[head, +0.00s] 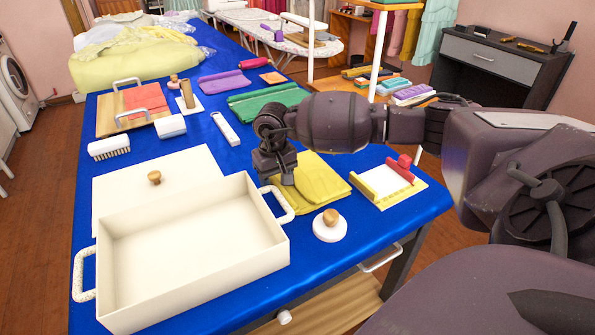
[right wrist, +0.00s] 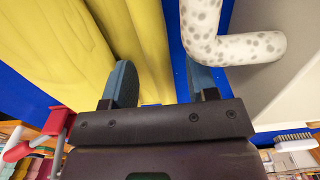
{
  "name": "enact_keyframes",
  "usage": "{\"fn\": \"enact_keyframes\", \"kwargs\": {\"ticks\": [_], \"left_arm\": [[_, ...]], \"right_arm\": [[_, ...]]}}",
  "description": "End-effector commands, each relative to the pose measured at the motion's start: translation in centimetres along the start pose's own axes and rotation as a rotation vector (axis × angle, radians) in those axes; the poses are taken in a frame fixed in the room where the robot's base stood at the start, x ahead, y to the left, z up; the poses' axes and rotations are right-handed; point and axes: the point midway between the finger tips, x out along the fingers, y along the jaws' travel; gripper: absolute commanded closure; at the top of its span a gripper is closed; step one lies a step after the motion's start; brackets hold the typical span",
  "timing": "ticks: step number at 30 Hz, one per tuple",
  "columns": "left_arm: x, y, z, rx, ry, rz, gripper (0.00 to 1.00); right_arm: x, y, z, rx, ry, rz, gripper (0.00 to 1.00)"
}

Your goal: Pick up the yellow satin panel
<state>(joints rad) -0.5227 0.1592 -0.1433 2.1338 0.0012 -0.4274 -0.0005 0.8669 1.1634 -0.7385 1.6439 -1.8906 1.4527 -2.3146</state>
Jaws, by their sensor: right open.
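The yellow satin panel (head: 322,186) lies folded on the blue table, to the right of the white box in the head view. My right gripper (head: 276,178) is over the panel's left edge, close to the box handle (head: 284,205). In the right wrist view the gripper (right wrist: 161,82) is open, its two blue fingers apart. The panel (right wrist: 60,45) fills the left side there and reaches between the fingers. The speckled handle (right wrist: 225,45) is beside the right finger. I cannot tell whether the fingers touch the panel. My left gripper is out of view.
The open white box (head: 190,292) stands left of the panel. A white disc with a wooden knob (head: 329,228) is in front of it. A yellow-and-white tray with a red block (head: 388,184) is to the right. A green cloth (head: 262,102) lies behind.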

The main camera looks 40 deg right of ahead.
Motion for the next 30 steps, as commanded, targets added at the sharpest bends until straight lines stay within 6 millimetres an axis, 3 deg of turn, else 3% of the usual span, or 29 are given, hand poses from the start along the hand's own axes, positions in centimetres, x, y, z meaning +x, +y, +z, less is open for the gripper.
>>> {"fn": "enact_keyframes", "kwargs": {"ticks": [6,17,25,30], "left_arm": [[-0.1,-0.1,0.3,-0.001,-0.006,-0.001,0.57],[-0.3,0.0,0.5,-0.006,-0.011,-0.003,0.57],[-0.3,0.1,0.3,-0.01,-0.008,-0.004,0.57],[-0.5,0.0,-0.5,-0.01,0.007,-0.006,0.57]], "right_arm": [[0.0,0.0,-0.1,0.0,0.003,-0.001,0.47],[0.0,0.0,-0.1,-0.001,0.002,-0.001,1.0],[-0.2,0.0,0.0,0.0,0.003,-0.001,1.0],[-1.6,-0.2,0.3,0.002,0.008,-0.002,1.0]]}}
